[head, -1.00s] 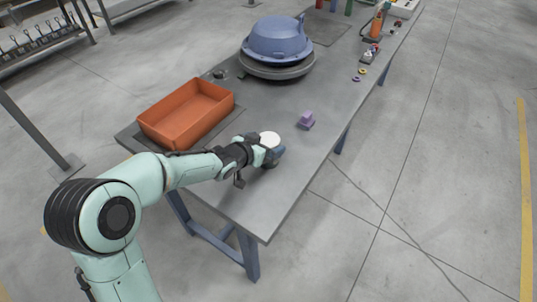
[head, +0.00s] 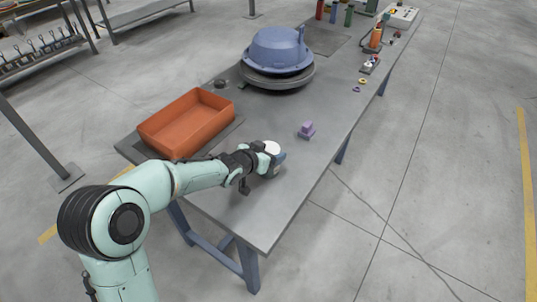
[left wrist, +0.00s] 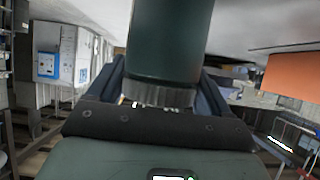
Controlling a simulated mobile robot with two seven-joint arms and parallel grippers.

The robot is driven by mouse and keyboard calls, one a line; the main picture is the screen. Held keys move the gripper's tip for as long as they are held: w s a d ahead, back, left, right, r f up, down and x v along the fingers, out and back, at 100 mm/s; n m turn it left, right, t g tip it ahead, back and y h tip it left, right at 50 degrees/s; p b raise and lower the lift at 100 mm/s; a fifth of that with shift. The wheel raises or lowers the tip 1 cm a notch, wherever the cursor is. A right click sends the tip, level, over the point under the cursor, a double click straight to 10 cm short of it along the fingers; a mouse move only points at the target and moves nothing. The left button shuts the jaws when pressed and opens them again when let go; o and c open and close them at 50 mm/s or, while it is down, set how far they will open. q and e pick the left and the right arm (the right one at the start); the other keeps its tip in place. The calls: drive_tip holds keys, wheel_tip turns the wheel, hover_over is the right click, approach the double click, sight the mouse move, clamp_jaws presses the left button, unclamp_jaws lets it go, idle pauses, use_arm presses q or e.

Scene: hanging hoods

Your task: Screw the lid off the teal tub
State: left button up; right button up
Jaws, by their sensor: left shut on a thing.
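The teal tub (left wrist: 168,40) is large in the left wrist view, looking dark in shade. Its ridged lid (left wrist: 158,94) sits on the tub's end nearer my wrist, between the fingers. My left gripper (left wrist: 157,98) is shut on the lid, with one dark blue finger on each side. In the head view my left gripper (head: 272,160) is over the near part of the table. A pale round top (head: 271,147) shows there, and the gripper hides most of the tub. I cannot see a gap between lid and tub. My right gripper is in neither view.
An orange tray (head: 186,123) stands on the table (head: 240,205) left of the gripper. A small purple piece (head: 306,130) lies to its right. A blue hood (head: 278,50) rests on a round grey base (head: 278,78) farther back. The table's near corner is clear.

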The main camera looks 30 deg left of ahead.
use_arm(q)
wheel_tip(320, 180, up, 6)
drive_tip(key=p, duration=0.3)
drive_tip(key=shift+w+r+p, duration=0.1)
drive_tip(key=shift+r+p, duration=0.05)
drive_tip(key=shift+p, duration=0.25)
wheel_tip(320, 180, up, 5)
drive_tip(key=p, duration=0.3)
drive_tip(key=shift+f+p, duration=0.2)
drive_tip(key=shift+p, duration=0.1)
wheel_tip(320, 180, up, 9)
drive_tip(key=p, duration=0.7)
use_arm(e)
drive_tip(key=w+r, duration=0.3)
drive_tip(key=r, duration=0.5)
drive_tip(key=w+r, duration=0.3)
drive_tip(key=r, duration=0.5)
use_arm(q)
drive_tip(key=o, duration=0.8)
drive_tip(key=c, duration=0.9)
